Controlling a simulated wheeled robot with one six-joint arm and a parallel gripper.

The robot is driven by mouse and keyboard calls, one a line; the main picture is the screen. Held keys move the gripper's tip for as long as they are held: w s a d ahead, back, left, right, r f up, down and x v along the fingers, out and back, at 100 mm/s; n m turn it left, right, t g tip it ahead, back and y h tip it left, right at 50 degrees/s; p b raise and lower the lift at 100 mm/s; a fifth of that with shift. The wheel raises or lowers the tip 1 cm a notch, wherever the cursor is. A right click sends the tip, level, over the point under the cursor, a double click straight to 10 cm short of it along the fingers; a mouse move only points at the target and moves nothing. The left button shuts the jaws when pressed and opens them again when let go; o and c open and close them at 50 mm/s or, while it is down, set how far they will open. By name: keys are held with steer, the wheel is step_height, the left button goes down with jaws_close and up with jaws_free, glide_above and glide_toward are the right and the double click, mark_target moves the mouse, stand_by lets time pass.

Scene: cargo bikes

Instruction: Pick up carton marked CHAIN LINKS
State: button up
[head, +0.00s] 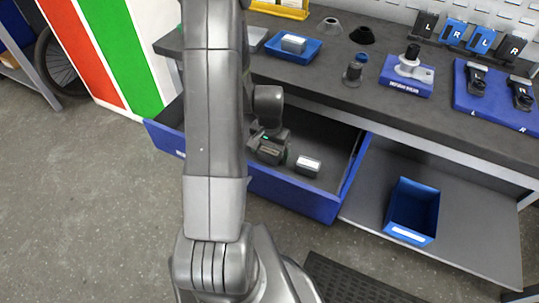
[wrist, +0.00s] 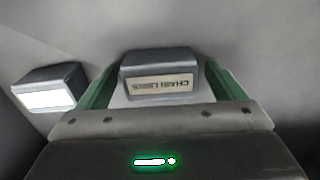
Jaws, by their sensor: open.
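The carton marked CHAIN LINKS (wrist: 158,84) is a small grey box with a pale label, its lettering upside down in the wrist view. It sits on the grey floor of an open blue drawer (head: 290,192). My gripper (wrist: 160,76) is open, with one green finger on each side of the carton. I cannot tell whether the fingers touch it. In the head view my gripper (head: 270,148) is low inside the drawer, and I cannot make out the marked carton there.
A second grey carton (head: 308,165) lies in the drawer beside my gripper; it shows in the wrist view (wrist: 48,88) at left, its label washed out. The drawer walls surround my gripper. The workbench (head: 330,80) is behind, and a blue bin (head: 412,210) stands on the lower shelf.

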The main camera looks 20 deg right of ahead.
steer(key=c, duration=1.1)
